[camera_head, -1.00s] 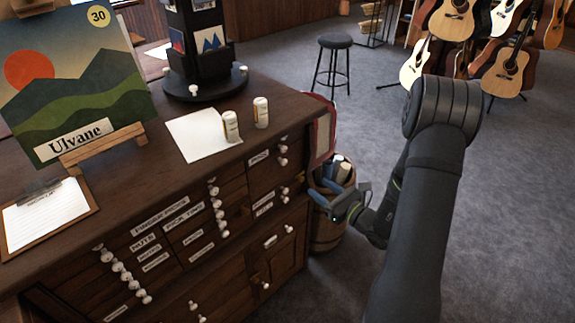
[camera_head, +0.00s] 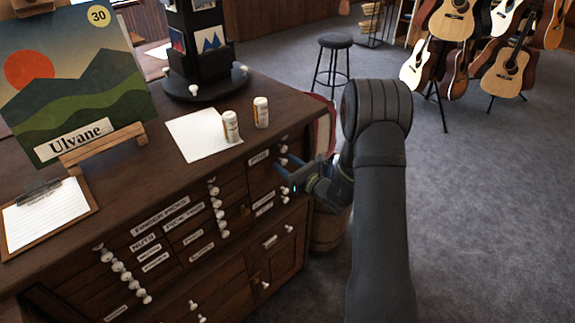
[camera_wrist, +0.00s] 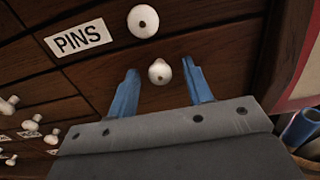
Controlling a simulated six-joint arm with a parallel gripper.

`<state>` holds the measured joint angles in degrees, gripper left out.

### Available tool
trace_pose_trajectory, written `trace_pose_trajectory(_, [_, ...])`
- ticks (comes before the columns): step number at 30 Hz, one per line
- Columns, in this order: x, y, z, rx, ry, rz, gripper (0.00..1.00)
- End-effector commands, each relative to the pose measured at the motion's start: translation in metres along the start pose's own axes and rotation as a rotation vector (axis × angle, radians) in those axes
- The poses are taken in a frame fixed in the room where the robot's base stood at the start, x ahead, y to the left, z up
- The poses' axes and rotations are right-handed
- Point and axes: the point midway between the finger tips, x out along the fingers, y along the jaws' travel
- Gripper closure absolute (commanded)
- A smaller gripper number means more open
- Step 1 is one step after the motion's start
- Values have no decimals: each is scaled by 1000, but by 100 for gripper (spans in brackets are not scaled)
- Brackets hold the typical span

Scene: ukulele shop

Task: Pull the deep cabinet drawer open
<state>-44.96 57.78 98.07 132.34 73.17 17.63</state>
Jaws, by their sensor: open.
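The dark wooden cabinet (camera_head: 275,96) has several small labelled drawers with white knobs, and larger fronts below; all look shut. I cannot tell for sure which drawer is the deep one. My gripper (camera_head: 285,168) is at the right end of the cabinet front, before the drawers near the PINS label. In the wrist view, my gripper (camera_wrist: 160,68) is open, with a blue finger on each side of a white knob (camera_wrist: 160,72). The knob shows free between the fingers, with no visible contact. Another knob (camera_wrist: 143,20) sits above it, beside the PINS label (camera_wrist: 79,38).
A barrel (camera_head: 328,230) stands on the floor by the cabinet's right end, behind my arm. A stool (camera_head: 334,62) and guitars stand farther back. The carpet at right is clear.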

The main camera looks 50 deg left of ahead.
Motion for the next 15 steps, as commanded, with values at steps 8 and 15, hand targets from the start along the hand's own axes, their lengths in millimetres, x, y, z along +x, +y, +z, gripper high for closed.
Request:
trace_pose_trajectory(8, [0, 0, 0, 0, 0, 0, 73])
trace_pose_trajectory(15, [0, 0, 0, 0, 0, 1, 100])
